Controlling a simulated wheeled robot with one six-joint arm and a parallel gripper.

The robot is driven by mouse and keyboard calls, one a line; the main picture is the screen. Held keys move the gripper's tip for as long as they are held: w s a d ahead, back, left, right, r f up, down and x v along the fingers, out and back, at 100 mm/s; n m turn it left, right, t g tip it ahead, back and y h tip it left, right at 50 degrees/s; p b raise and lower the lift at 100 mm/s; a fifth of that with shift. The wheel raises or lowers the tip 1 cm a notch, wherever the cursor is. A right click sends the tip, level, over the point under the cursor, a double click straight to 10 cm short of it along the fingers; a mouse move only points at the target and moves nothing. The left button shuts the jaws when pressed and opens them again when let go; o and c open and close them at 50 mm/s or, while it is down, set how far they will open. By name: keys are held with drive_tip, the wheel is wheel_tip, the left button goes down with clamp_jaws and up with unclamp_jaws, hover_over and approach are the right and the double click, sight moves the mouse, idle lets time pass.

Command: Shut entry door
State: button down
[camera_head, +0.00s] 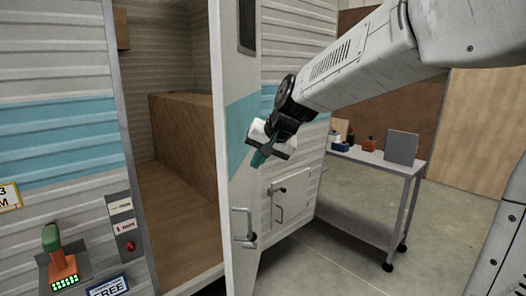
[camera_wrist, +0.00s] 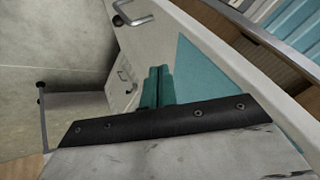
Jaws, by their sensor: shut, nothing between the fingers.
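The entry door (camera_head: 229,120) stands open, swung out from the camper's doorway. It is white with a teal band and has a metal handle (camera_head: 243,225) low on it. The door also shows in the wrist view (camera_wrist: 225,45), running diagonally on the right. My gripper (camera_head: 257,159) is in front of the door's teal band, above the handle. Its teal fingers are closed together with nothing between them, as the wrist view shows (camera_wrist: 157,86). I cannot tell whether the fingertips touch the door.
The doorway shows a brown interior with a wooden box (camera_head: 185,125). A small hatch (camera_head: 291,200) is in the camper wall behind the door. A grey wheeled table (camera_head: 385,161) with small items stands to the right. A cordless tool (camera_head: 61,262) is at lower left. Open floor lies at lower right.

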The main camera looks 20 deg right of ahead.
drive_tip(key=shift+w+a+f, duration=0.75)
drive_tip(key=shift+w+a, duration=0.3)
drive_tip(key=shift+w+a+f, duration=0.75)
drive_tip(key=shift+w+a, duration=0.3)
